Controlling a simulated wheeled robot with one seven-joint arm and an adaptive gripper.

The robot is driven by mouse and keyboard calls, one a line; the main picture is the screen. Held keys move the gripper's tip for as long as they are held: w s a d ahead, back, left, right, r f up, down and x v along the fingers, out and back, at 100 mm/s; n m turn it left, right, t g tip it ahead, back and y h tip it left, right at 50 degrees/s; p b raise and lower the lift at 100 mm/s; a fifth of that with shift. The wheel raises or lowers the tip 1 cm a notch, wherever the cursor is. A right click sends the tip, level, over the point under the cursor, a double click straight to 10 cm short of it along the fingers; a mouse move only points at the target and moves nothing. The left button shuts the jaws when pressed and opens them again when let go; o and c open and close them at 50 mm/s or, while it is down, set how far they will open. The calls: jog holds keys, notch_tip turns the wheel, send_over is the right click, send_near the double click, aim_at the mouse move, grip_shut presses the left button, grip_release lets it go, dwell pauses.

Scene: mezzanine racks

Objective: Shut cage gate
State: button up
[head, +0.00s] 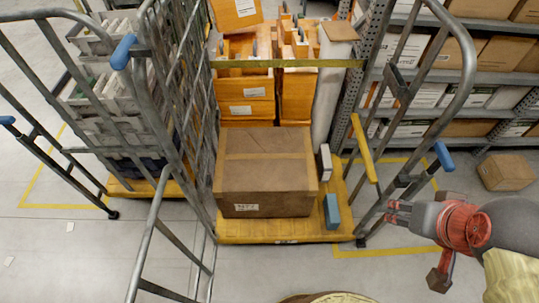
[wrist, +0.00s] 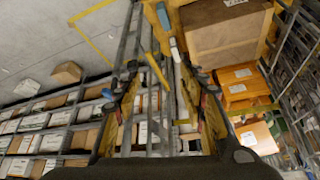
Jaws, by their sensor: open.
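A roll cage with a yellow base (head: 285,231) stands in the middle of the head view, its front open towards me. A grey tubular gate frame (head: 463,68) with a blue grip (head: 443,155) stands swung out at its right side. A yellow bar (head: 362,146) hangs by that frame and also shows in the wrist view (wrist: 157,70). My gripper (head: 397,212) is at the lower right, beside the frame's lower end; I cannot tell whether it touches. In the wrist view my gripper (wrist: 167,88) is open, with grey bars seen between and beyond its fingers.
The cage holds a large cardboard box (head: 266,170), orange bins (head: 246,90) and a small blue box (head: 331,211). Another cage with grey crates (head: 95,95) stands left. Shelving and a loose carton (head: 506,172) are right. Grey tubing (head: 150,240) crosses the lower left.

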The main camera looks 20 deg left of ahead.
jog(key=shift+c, duration=1.3)
